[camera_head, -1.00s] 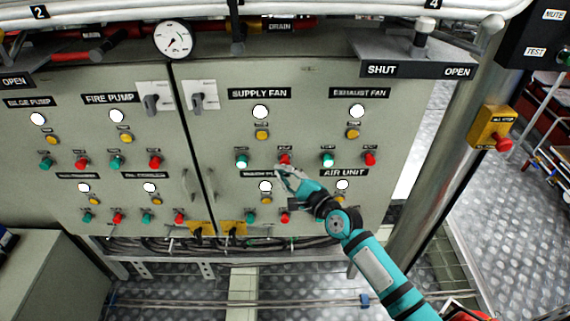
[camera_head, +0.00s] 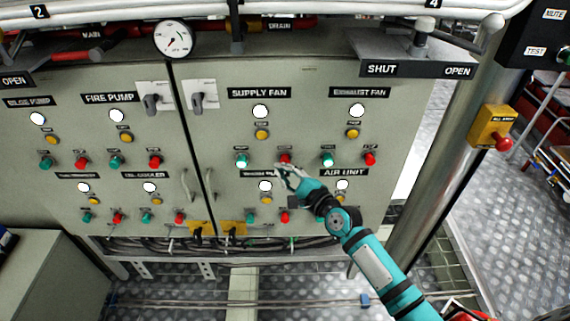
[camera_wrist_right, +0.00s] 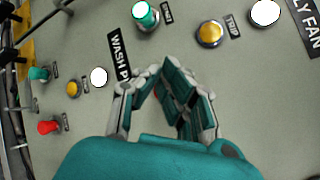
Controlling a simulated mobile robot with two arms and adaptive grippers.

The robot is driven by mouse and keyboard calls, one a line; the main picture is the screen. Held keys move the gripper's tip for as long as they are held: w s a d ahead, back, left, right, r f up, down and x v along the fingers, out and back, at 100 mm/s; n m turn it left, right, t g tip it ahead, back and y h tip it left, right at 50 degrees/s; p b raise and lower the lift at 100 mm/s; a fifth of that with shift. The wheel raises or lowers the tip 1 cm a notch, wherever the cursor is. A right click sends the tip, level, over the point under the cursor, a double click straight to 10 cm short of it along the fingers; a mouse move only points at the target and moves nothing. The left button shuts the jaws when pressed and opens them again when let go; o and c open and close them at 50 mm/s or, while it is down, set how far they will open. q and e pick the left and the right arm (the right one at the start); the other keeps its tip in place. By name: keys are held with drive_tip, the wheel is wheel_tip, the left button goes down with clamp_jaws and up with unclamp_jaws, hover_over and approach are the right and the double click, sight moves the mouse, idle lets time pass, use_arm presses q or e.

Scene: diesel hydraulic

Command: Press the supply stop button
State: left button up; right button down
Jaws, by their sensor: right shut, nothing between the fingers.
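The supply fan stop button is a red button (camera_head: 284,158) on the grey panel in the head view. It sits below the SUPPLY FAN label (camera_head: 259,93), to the right of a lit green button (camera_head: 241,160). My right gripper (camera_head: 280,170) is shut and empty, with its fingertips just below the red button. I cannot tell whether they touch it. In the right wrist view the gripper (camera_wrist_right: 160,70) points at the panel. The lit green button (camera_wrist_right: 145,15) and a yellow trip button (camera_wrist_right: 210,33) show beyond the fingers. The red button is not clearly visible there, probably covered by the fingers.
The EXHAUST FAN group has its own red button (camera_head: 370,158) to the right. Another red button (camera_head: 285,217) lies lower, beneath my gripper. A metal door handle (camera_head: 210,186) stands out at the left. A yellow box with a red button (camera_head: 503,142) is on the right post.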

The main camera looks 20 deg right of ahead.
drive_tip(key=shift+w+d, duration=0.2)
drive_tip(key=shift+w, duration=0.5)
idle(0.7)
drive_tip(key=shift+s, duration=0.1)
drive_tip(key=shift+s+a, duration=0.3)
drive_tip(key=shift+s, duration=0.55)
drive_tip(key=shift+p, duration=0.3)
drive_tip(key=s+p, duration=0.1)
drive_tip(key=s, duration=0.1)
drive_tip(key=s+a+p, duration=0.1)
drive_tip(key=s, duration=0.1)
drive_tip(key=shift+s+a, duration=0.2)
drive_tip(key=shift+s, duration=0.2)
drive_tip(key=shift+f, duration=0.1)
